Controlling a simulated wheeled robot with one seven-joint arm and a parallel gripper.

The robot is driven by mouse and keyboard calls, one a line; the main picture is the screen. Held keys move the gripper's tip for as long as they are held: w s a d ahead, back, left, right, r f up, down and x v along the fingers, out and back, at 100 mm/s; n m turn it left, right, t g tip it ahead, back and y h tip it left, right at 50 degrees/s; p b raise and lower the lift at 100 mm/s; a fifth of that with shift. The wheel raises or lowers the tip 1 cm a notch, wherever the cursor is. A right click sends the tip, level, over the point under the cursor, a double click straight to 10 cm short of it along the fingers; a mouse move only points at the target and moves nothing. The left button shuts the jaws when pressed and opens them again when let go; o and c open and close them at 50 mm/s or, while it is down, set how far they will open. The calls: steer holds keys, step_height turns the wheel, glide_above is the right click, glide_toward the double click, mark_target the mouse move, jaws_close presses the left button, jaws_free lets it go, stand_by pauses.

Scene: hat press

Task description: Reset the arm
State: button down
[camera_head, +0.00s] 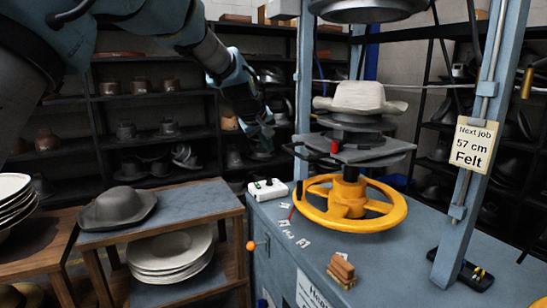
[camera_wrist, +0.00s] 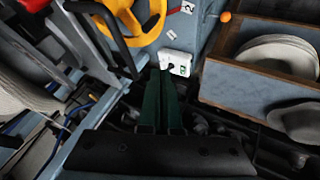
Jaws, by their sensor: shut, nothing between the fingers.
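My gripper (camera_head: 264,140) hangs from my arm, which reaches in from the upper left of the head view. It points down in front of the back shelves, left of the press. In the wrist view its two dark green fingers (camera_wrist: 163,82) lie together with nothing between them. The press holds a cream hat (camera_head: 360,98) on stacked dark plates above a yellow handwheel (camera_head: 349,203). The handwheel also shows in the wrist view (camera_wrist: 128,22). A white box (camera_head: 267,189) with dark controls sits at the bench's back left corner.
A blue press post with a "Next job 57 cm Felt" sign (camera_head: 473,143) stands at right. A grey hat (camera_head: 118,208) rests on a cart (camera_head: 190,200) at left, with pale stacked discs (camera_head: 170,250) below. Brown blocks (camera_head: 341,270) lie on the bench (camera_head: 400,265).

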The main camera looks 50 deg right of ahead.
steer(key=b+v, duration=0.1)
steer(key=v, duration=0.4)
steer(key=shift+a+r, duration=0.25)
steer(key=w+a+f+n+y, duration=0.1)
steer(key=w+a+f, duration=0.35)
steer(key=a, duration=0.65)
steer(key=w+a+f+n+t+y, duration=0.1)
steer(key=w+a+f+y, duration=0.3)
steer(key=a, duration=0.7)
steer(key=w+a+f+n+h, duration=0.15)
steer(key=w+a, duration=0.35)
steer(key=a, duration=0.6)
steer(key=s+a+f+y, duration=0.1)
steer(key=s+a+f, duration=0.2)
steer(key=a, duration=0.6)
steer(key=s+a+f+g+y, duration=0.1)
steer(key=s+a+f, duration=0.2)
steer(key=a, duration=0.6)
steer(key=s+a+f+n+y, duration=0.1)
steer(key=s+a+f+y, duration=0.1)
steer(key=s+a, duration=0.3)
steer(key=a+f, duration=0.1)
steer(key=a, duration=0.3)
steer(key=shift+s+f+g, duration=0.25)
steer(key=shift+s+g, duration=0.05)
steer(key=shift+g, duration=0.1)
